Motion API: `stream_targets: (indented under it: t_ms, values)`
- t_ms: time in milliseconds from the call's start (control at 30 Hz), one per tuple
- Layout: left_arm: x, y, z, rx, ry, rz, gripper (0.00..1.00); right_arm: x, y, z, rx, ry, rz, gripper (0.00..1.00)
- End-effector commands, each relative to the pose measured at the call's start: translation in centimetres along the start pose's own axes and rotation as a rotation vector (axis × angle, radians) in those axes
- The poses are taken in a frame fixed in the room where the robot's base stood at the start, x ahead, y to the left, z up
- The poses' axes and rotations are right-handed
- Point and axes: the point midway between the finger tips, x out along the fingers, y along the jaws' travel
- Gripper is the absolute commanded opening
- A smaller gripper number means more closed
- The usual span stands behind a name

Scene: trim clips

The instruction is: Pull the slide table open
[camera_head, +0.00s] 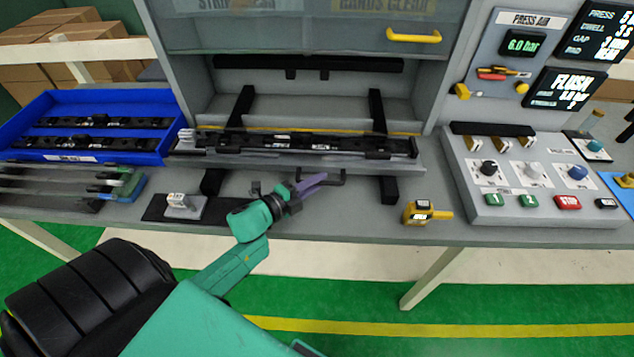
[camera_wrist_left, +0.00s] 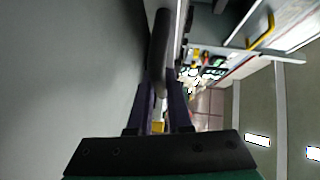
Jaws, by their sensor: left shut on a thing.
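The slide table (camera_head: 408,167) is a grey plate on two dark rails, with a long black trim part (camera_head: 300,144) in its fixture. It sits in front of the press opening, with rail showing behind and in front of it. Its dark handle (camera_head: 332,181) is at the middle of the front edge. My left gripper (camera_head: 318,181), with purple fingers, is shut on this handle from the front left. In the left wrist view the dark handle bar (camera_wrist_left: 159,45) runs up between the fingers (camera_wrist_left: 162,92). My right gripper is in neither view.
A blue tray (camera_head: 165,143) with black trims stands left. A small clip block (camera_head: 184,205) lies on a dark pad near the front edge. A yellow device (camera_head: 427,213) and button panel (camera_head: 540,210) stand right. The press guard with yellow handle (camera_head: 413,36) is above.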

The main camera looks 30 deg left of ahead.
Motion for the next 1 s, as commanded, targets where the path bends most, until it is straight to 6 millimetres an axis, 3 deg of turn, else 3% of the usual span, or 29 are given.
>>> stream_targets:
  t_ms: [333, 367, 433, 767, 1000]
  values:
    - [0.0, -0.2, 0.1, 0.001, -0.002, -0.003, 0.00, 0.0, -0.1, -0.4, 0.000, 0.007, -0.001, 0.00]
    - [0.0, -0.2, 0.1, 0.001, -0.002, -0.003, 0.21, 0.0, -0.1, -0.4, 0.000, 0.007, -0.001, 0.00]
    - [0.0, -0.2, 0.1, 0.001, -0.002, -0.003, 0.47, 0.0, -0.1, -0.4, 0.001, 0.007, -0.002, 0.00]
    - [-0.1, -0.1, 0.1, 0.000, -0.001, -0.002, 0.47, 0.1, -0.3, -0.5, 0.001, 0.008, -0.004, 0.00]
    - [-3.2, 0.2, 0.0, 0.001, 0.000, 0.001, 0.47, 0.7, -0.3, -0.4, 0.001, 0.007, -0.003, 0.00]
